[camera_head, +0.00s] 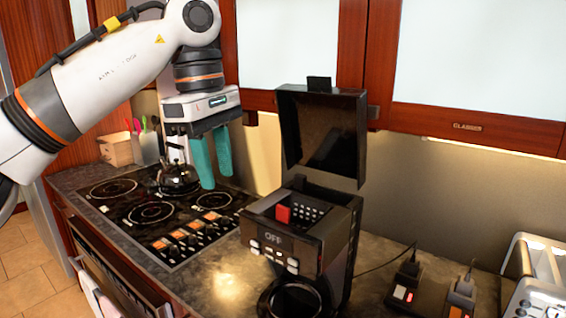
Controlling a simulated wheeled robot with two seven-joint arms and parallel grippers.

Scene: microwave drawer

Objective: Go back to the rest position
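My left gripper (209,163) hangs from the arm that comes in from the left. Its two teal fingers point down and stand apart, with nothing seen between them. It is above the back right part of the stove, in front of the wall and left of the black coffee machine (303,238). The machine's lid (322,135) stands raised, and a red piece shows in its top. My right gripper is not in the picture.
A dark kettle (178,177) stands on the black cooktop (120,212), close to my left gripper. Wooden cabinets (475,131) hang above the counter. A power strip (408,292) and a toaster (540,275) are at the right.

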